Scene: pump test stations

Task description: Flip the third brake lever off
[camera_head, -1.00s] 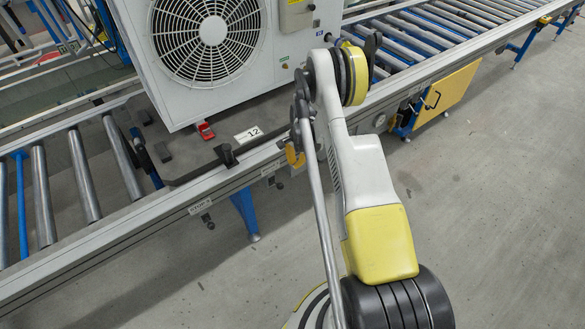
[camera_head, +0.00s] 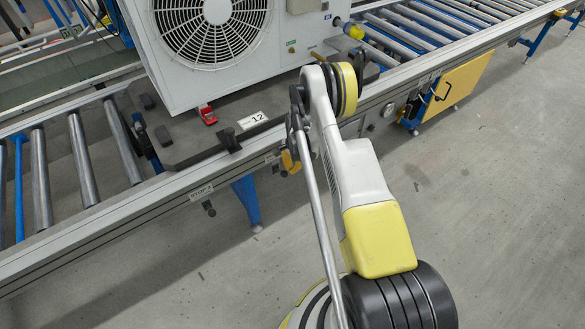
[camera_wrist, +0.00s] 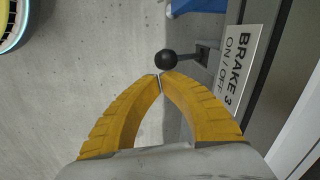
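The third brake lever (camera_wrist: 166,60) shows in the wrist view as a black ball knob on a short stem. The stem comes from a bracket beside a white plate reading BRAKE 3 ON / OFF (camera_wrist: 238,70). My gripper (camera_wrist: 160,75) has two yellow curved fingers with their tips together, empty, right beside the knob. Whether the tips touch the knob I cannot tell. In the head view part of my gripper (camera_head: 288,162) shows at the conveyor's front rail, and the lever is hidden there.
The roller conveyor (camera_head: 130,232) runs across the view and carries a white fan unit (camera_head: 178,85) on a dark pallet. A plate marked 12 (camera_head: 253,120) lies on the pallet. The front floor is clear.

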